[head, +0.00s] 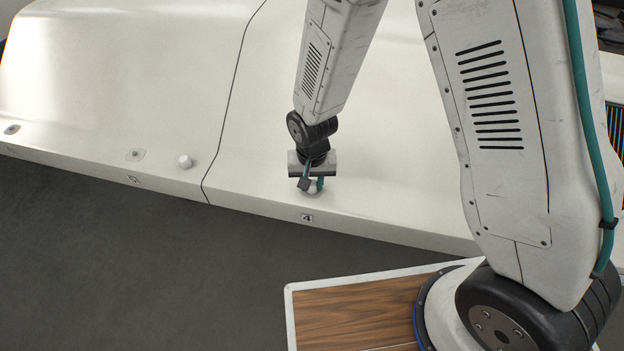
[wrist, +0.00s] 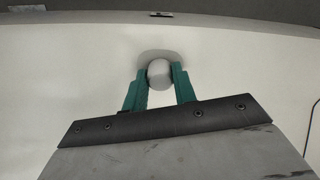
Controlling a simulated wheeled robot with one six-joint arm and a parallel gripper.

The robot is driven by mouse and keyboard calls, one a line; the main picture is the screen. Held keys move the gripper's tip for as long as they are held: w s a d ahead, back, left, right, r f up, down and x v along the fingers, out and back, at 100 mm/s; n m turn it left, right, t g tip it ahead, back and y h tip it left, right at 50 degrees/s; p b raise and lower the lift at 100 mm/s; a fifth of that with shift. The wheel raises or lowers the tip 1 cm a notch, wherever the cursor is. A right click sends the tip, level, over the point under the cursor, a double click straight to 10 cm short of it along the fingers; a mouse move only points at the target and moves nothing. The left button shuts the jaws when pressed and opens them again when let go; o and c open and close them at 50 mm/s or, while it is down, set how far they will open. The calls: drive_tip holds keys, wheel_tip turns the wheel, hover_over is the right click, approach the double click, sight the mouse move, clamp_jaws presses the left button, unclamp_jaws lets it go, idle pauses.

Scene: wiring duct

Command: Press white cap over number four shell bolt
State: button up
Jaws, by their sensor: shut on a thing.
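My gripper (head: 312,185) is at the white shell, just above the label with the number four (head: 307,218). Its green fingers are shut on a small white cap (head: 312,190). In the wrist view the cap (wrist: 159,74) sits between the tips of my gripper (wrist: 160,80), over a round grey patch (wrist: 147,57) on the shell. The bolt is hidden, and I cannot tell whether the cap touches the shell.
Another white cap (head: 185,161) sits on the shell to the left. Left of it are an uncapped bolt spot (head: 135,155) and a darker one (head: 12,129). A dark seam (head: 222,115) crosses the shell. A wood-topped surface (head: 350,312) lies in front, beside grey floor.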

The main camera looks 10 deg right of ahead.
drive_tip(key=o, duration=1)
wheel_tip(320, 180, up, 8)
drive_tip(key=shift+f, duration=0.15)
drive_tip(key=shift+s, duration=0.1)
drive_tip(key=shift+n+t, duration=0.4)
drive_tip(key=shift+t, duration=0.3)
drive_tip(key=s+d+r, duration=0.6)
drive_tip(key=d+r, duration=0.1)
drive_tip(key=r, duration=0.2)
drive_tip(key=s+d+r, duration=0.6)
drive_tip(key=d+r, duration=0.1)
drive_tip(key=r, duration=0.2)
drive_tip(key=s+d+r, duration=0.6)
drive_tip(key=s+r, duration=0.1)
drive_tip(key=r, duration=0.3)
drive_tip(key=shift+s+d, duration=0.1)
drive_tip(key=shift+d, duration=0.3)
